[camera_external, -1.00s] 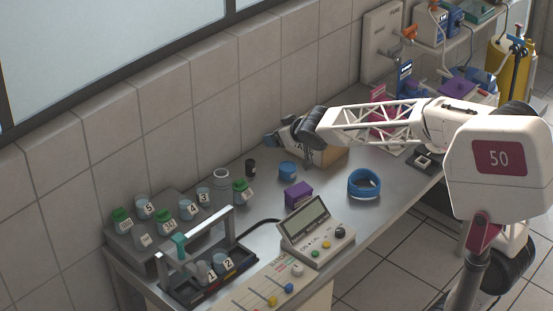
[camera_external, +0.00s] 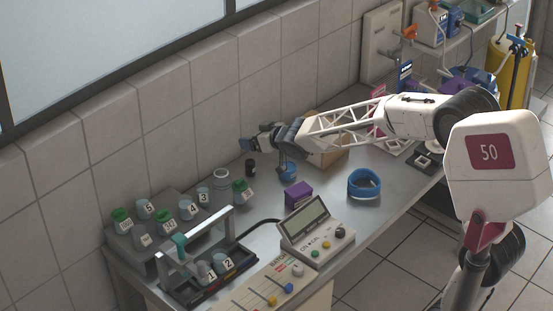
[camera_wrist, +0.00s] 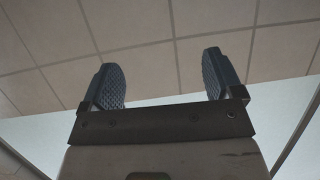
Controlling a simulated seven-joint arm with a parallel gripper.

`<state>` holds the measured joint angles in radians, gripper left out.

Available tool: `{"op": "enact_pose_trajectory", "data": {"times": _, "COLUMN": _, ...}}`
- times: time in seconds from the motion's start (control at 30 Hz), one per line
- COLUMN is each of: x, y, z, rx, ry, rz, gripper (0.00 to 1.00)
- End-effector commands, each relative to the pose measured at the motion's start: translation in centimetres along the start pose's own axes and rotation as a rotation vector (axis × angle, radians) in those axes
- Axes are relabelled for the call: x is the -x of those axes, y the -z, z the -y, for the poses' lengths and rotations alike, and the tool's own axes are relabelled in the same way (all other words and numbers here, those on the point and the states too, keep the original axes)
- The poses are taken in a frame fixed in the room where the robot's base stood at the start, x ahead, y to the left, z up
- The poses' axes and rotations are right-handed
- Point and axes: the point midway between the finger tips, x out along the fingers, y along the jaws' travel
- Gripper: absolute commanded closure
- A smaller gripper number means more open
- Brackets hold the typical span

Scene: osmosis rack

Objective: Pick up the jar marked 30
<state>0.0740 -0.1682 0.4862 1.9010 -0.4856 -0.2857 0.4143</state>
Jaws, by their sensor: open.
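A jar with a green lid (camera_external: 164,216) stands on the grey rack at the left in the external view. Its small label seems to read 30, but the print is hard to make out. My gripper (camera_external: 250,143) is over the back of the bench near the wall, well to the right of this jar and above bench height. In the wrist view my gripper (camera_wrist: 162,74) is open, with two dark ridged fingers wide apart and nothing between them. Only wall tiles and a pale surface show beyond the fingers there.
Beside it on the grey rack (camera_external: 190,236) are another green-lidded jar (camera_external: 121,215) and several numbered beakers. A further green-lidded jar (camera_external: 241,186) stands right of them. A handled carrier (camera_external: 196,243) stands in front. A purple box (camera_external: 298,194), meter (camera_external: 314,232) and blue ring (camera_external: 364,184) lie to the right.

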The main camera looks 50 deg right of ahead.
Motion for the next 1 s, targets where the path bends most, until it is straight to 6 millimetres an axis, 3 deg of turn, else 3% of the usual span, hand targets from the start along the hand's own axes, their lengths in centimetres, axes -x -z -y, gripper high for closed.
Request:
{"op": "enact_pose_trajectory", "data": {"times": 0.4, "x": -4.3, "y": -10.6, "z": 0.0, "rx": -0.001, "ry": -0.001, "rz": 0.007, "gripper": 0.14}}
{"op": "enact_pose_trajectory", "data": {"times": 0.6, "x": -6.0, "y": -14.6, "z": 0.0, "rx": -0.001, "ry": -0.001, "rz": 0.005, "gripper": 0.14}}
{"op": "enact_pose_trajectory", "data": {"times": 0.8, "x": -6.8, "y": -16.7, "z": 0.0, "rx": 0.0, "ry": -0.001, "rz": 0.002, "gripper": 0.14}}
{"op": "enact_pose_trajectory", "data": {"times": 1.0, "x": -6.9, "y": -16.8, "z": 0.0, "rx": 0.0, "ry": -0.001, "rz": 0.002, "gripper": 0.14}}
